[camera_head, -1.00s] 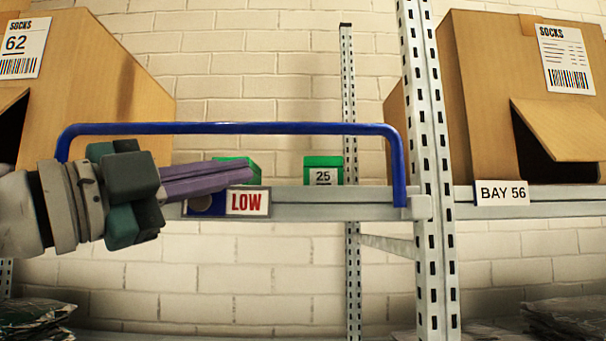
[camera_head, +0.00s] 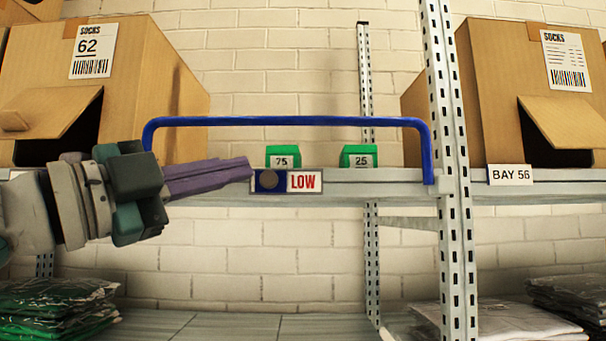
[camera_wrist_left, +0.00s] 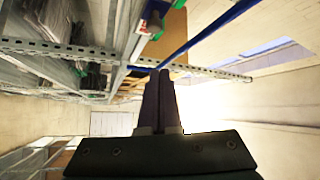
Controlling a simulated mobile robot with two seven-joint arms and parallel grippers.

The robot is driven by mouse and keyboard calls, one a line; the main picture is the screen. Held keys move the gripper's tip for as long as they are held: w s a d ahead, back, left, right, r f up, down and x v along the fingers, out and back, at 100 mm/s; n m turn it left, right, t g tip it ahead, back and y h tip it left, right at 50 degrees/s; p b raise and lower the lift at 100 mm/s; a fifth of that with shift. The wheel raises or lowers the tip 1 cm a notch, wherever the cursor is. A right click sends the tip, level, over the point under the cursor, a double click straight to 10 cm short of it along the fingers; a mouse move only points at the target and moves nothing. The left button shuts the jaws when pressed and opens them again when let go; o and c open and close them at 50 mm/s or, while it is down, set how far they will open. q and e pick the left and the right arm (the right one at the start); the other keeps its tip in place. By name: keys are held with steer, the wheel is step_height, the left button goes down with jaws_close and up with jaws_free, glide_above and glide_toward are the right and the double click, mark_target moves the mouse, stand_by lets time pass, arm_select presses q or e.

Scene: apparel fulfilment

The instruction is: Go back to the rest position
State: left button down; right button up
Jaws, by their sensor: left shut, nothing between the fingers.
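My left gripper (camera_head: 250,170) comes in from the left in the head view, with its purple-grey fingers pressed together and empty. Its tips are just left of the LOW label (camera_head: 304,181) on the shelf's front edge; I cannot tell whether they touch it. My right gripper is not in view.
A blue rail (camera_head: 290,121) arches above the shelf front (camera_head: 380,182). Green markers 75 (camera_head: 283,157) and 25 (camera_head: 358,157) stand behind. Sock boxes (camera_head: 150,90) (camera_head: 490,90) flank the bay by a slotted upright (camera_head: 450,130). Bagged garments (camera_head: 55,305) lie below.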

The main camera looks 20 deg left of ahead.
arm_select(q)
steer(key=s+f+n+g+y+p, duration=0.1)
steer(key=s+f+n+g+y, duration=0.4)
steer(key=f, duration=0.7)
steer(key=s+f+n+g+y+p, duration=0.1)
steer(key=s+f+n+y, duration=0.25)
steer(key=f+n, duration=0.6)
steer(key=s+f+n+g+y, duration=0.1)
steer(key=s+f+g, duration=0.3)
steer(key=s+f, duration=0.2)
steer(key=s+f+n+g+y, duration=0.1)
steer(key=s+f+g, duration=0.3)
steer(key=s, duration=0.7)
step_height(320, 180, down, 3)
steer(key=shift+s+r+n+g, duration=0.15)
steer(key=shift+s+n+g, duration=0.15)
steer(key=shift+n, duration=0.35)
steer(key=shift+d, duration=0.1)
